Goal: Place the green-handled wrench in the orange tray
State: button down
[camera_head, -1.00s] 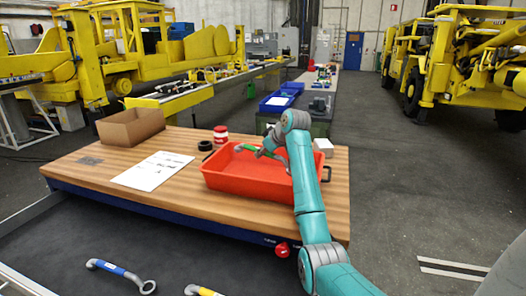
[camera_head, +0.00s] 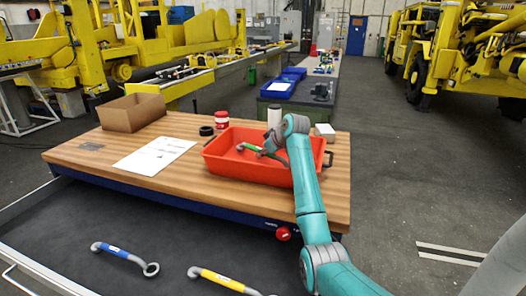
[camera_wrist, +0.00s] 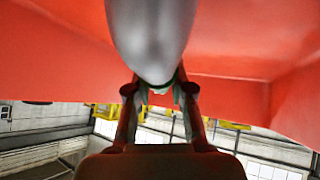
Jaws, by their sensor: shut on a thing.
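The green-handled wrench (camera_head: 249,147) shows at the orange tray in the head view, its handle within the tray's outline. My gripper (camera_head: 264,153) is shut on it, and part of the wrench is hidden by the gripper. The orange tray (camera_head: 228,171) stands on the wooden table top. In the wrist view my gripper's fingers (camera_wrist: 160,88) close around a bit of green, with a blurred grey shape in front and red-orange tray walls (camera_wrist: 60,60) around. I cannot tell whether the wrench touches the tray floor.
A blue-handled wrench (camera_head: 122,254) and a yellow-handled wrench (camera_head: 222,280) lie on the dark surface in front. A cardboard box (camera_head: 133,112), a white sheet (camera_head: 155,156), a red-and-white can (camera_head: 221,120) and a black ring (camera_head: 206,131) are on the wooden table (camera_head: 95,160).

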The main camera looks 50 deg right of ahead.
jog(key=shift+f, duration=0.45)
dwell(0.4)
jog(key=c, duration=0.9)
grip_release()
jog(key=shift+c, duration=0.2)
jog(key=shift+f, duration=0.1)
jog(key=shift+s, duration=0.1)
jog(key=v, duration=1.2)
